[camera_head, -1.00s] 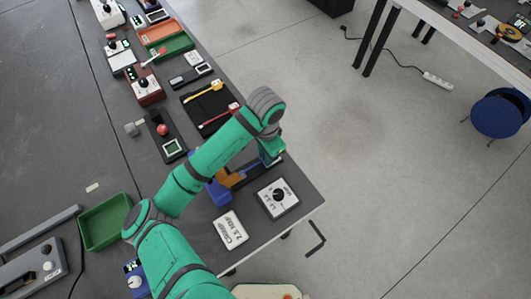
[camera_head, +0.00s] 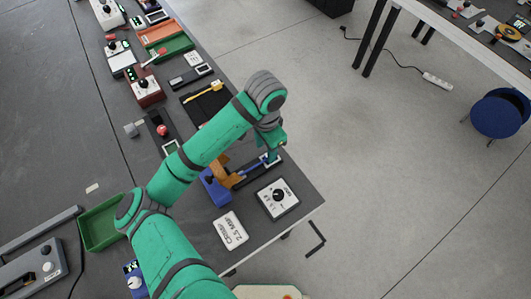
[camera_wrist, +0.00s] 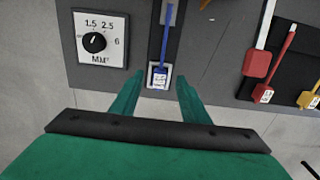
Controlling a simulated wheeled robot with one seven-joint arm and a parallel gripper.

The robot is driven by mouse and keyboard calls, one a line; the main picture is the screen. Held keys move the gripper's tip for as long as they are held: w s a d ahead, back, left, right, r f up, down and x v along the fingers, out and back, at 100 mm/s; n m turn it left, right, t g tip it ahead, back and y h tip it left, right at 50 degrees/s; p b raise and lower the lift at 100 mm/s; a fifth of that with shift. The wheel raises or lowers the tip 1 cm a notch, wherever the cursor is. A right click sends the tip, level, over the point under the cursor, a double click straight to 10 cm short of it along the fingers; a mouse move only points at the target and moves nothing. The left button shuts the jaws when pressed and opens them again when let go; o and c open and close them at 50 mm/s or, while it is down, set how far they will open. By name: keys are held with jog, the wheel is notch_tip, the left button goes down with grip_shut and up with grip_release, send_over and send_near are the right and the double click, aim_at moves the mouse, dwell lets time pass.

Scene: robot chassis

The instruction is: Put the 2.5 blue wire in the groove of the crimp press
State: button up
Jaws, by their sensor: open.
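The blue wire (camera_head: 251,167) lies along the dark base of the crimp press, and its white-labelled blue end also shows in the wrist view (camera_wrist: 160,73). The crimp press (camera_head: 215,189) has a blue body and an orange part over the wire's far end. In the wrist view the wire runs up to a grey block (camera_wrist: 168,14) at the top edge; I cannot tell how deep it sits there. My gripper (camera_wrist: 158,100) is open and empty, its fingertips spread either side of the line of the wire, just short of its labelled end. It also shows in the head view (camera_head: 272,150).
A red wire (camera_wrist: 258,63) and a yellow wire (camera_wrist: 310,98) lie on a black tray. The table edge is close to my gripper.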

jog(key=shift+r, duration=2.7)
